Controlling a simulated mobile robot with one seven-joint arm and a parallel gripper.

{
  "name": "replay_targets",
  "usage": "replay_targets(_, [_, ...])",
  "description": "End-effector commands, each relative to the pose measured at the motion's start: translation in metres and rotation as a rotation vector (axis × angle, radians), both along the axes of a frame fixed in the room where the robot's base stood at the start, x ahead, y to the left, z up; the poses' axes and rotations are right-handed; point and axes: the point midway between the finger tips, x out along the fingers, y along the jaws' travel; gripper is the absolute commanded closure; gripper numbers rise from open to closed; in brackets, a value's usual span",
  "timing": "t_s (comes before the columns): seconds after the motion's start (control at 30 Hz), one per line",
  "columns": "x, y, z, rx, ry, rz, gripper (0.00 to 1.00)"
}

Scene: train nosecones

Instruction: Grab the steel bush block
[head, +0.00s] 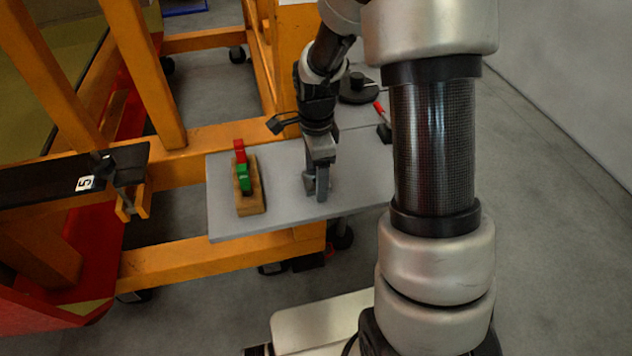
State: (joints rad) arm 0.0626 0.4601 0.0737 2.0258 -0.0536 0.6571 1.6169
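My gripper (317,188) is in the head view, pointing down over the grey table and low at its surface. A small grey metallic shape shows at the fingertips, but I cannot tell whether it is the steel bush block or part of the fingers. I cannot tell whether the fingers are open or shut. No other piece that is clearly the steel bush block shows; the gripper and my arm hide part of the table.
The grey table (278,222) carries a wooden block (251,203) with a red part (239,151) and a green part (244,176), left of my gripper. A black round-based object (357,90) and a red-handled item (380,108) are behind. Orange frames (215,262) border the table.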

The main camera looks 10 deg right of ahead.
Motion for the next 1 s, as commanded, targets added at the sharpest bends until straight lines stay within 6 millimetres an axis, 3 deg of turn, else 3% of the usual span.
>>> replay_targets(0.17, [0.0,0.0,0.0,0.0,0.0,0.0,0.33])
replay_targets(0.5, [0.0,0.0,0.001,0.0,-0.001,0.0,0.88])
replay_targets(0.77, [0.001,0.0,0.005,0.0,-0.002,0.0,0.88])
replay_targets(1.0, [0.002,0.0,0.046,-0.001,-0.007,0.002,0.88])
